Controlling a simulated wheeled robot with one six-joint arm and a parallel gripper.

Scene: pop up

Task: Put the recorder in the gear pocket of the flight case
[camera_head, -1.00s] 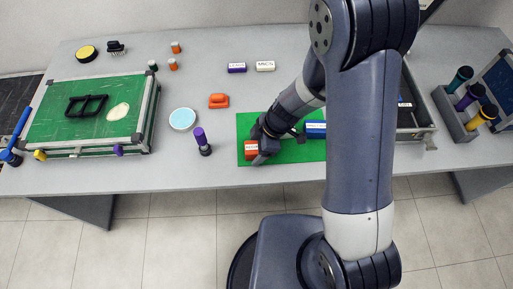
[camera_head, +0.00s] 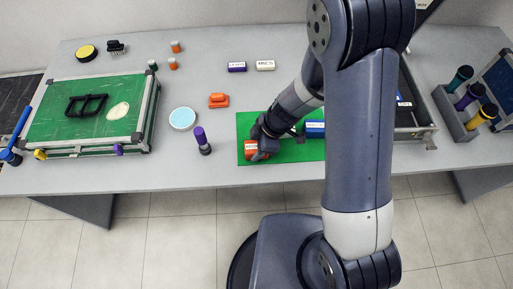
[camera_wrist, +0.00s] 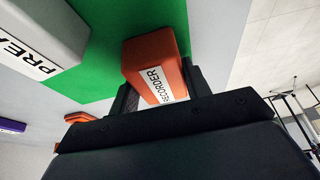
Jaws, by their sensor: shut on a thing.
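The recorder (camera_wrist: 152,50) is an orange-red box with a white RECORDER label. In the head view the recorder (camera_head: 250,149) is at the front left of the green mat (camera_head: 285,151), partly hidden by my gripper. My gripper (camera_head: 262,143) is shut on it; in the wrist view my gripper (camera_wrist: 158,88) has a finger on either side of the box. I cannot tell whether the recorder touches the mat. The open grey case (camera_head: 416,134) at the right, apparently the flight case, is largely hidden behind my arm. Its gear pocket cannot be made out.
A blue labelled box (camera_head: 315,129) lies on the mat right of my gripper. A purple-topped bottle (camera_head: 203,141) stands left of the mat. An orange-handled item (camera_head: 218,101) lies behind. A rack (camera_head: 468,121) of coloured cylinders stands at the far right.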

